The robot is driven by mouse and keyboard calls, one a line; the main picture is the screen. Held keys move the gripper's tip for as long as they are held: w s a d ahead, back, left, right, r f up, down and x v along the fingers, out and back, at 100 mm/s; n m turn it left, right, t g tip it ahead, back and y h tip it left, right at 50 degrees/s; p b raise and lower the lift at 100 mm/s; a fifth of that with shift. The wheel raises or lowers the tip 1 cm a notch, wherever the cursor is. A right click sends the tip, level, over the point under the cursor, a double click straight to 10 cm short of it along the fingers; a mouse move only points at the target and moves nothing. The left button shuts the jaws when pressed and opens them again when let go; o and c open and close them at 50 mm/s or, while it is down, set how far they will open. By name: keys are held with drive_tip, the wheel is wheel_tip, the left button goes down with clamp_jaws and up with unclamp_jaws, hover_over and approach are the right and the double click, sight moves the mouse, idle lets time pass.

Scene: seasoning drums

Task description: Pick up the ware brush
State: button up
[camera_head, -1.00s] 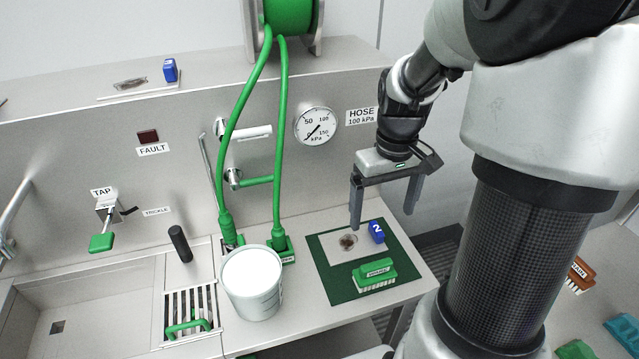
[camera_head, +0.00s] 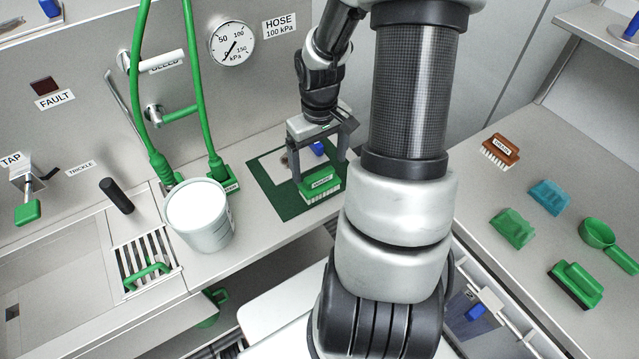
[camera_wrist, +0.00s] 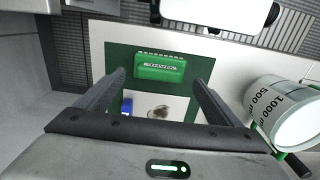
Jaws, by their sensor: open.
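A green block brush (camera_head: 320,187) with pale bristles and a label on its top, apparently the ware brush, lies on the dark green mat (camera_head: 290,210). The label's words are too small to read surely. My gripper (camera_head: 321,172) is open above the mat, its two fingers spread and nothing between them. In the wrist view the brush (camera_wrist: 160,68) lies whole beyond my open gripper (camera_wrist: 159,82), roughly centred between the fingertips. I cannot tell the exact height of the fingertips over the brush.
A white tub (camera_head: 200,222) stands left of the mat, beside the green hose (camera_head: 205,120). A blue numbered block (camera_head: 317,148) and a stained card are at the mat's back. The right counter holds an orange-brown brush (camera_head: 501,150), a green brush (camera_head: 576,285) and a green scoop (camera_head: 597,233).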

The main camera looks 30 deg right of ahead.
sight(320, 174)
wheel_tip(320, 174, down, 4)
drive_tip(key=shift+r, duration=0.1)
drive_tip(key=shift+d, duration=0.1)
drive_tip(key=c, duration=1.6)
drive_tip(key=shift+o, duration=0.2)
wheel_tip(320, 174, up, 10)
drive_tip(key=shift+p, duration=0.45)
drive_tip(key=o, duration=0.8)
drive_tip(key=c, duration=0.3)
